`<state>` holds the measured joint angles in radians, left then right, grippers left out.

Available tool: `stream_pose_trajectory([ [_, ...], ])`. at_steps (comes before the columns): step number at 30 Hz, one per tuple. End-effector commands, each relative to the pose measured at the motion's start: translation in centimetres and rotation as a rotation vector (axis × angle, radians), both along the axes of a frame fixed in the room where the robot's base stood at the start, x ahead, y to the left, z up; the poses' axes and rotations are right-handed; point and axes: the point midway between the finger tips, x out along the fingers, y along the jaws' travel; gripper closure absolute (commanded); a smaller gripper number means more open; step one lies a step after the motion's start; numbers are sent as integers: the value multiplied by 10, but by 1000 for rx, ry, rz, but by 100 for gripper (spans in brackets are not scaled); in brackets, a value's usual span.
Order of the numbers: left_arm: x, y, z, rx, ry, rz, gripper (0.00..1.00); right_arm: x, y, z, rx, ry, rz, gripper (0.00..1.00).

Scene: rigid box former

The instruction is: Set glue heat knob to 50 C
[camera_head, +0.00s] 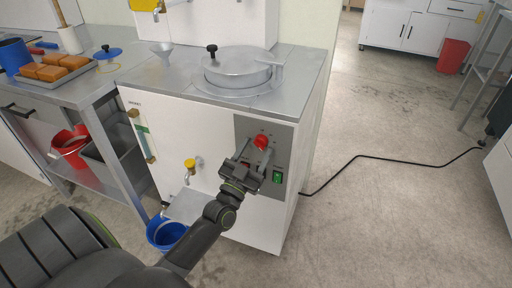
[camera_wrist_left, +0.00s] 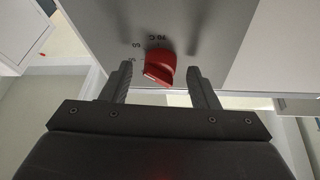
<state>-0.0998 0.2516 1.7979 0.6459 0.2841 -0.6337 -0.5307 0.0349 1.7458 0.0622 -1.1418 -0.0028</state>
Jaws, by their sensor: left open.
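The red heat knob (camera_head: 261,141) is on the grey control panel (camera_head: 282,133) on the front of the white machine. In the left wrist view the knob (camera_wrist_left: 159,68) has a raised grip bar, slightly tilted, with small dial marks beside it, too small to read fully. My left gripper (camera_head: 252,147) is open at the panel. In the wrist view its two fingers (camera_wrist_left: 160,82) stand on either side of the knob, with a gap on both sides. A dial pointer cannot be made out. My right gripper is not in view.
A green switch (camera_head: 277,177) sits below the knob on the panel, partly beside my gripper. A yellow-handled tap (camera_head: 190,164) juts from the machine's front to the left. A blue bucket (camera_head: 165,232) stands below it. Open floor lies to the right, crossed by a black cable (camera_head: 358,160).

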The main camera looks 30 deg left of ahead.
Motion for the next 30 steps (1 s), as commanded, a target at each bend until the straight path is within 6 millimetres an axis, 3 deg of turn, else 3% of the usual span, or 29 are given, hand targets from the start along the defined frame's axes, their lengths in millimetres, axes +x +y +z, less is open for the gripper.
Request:
stream_pose_trajectory([
  [11, 6, 1, 3, 0, 0, 0, 45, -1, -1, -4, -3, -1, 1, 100],
  [21, 6, 0, 3, 0, -1, 0, 87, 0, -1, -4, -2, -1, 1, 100],
  [30, 6, 0, 3, -4, -2, 0, 89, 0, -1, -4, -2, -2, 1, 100],
])
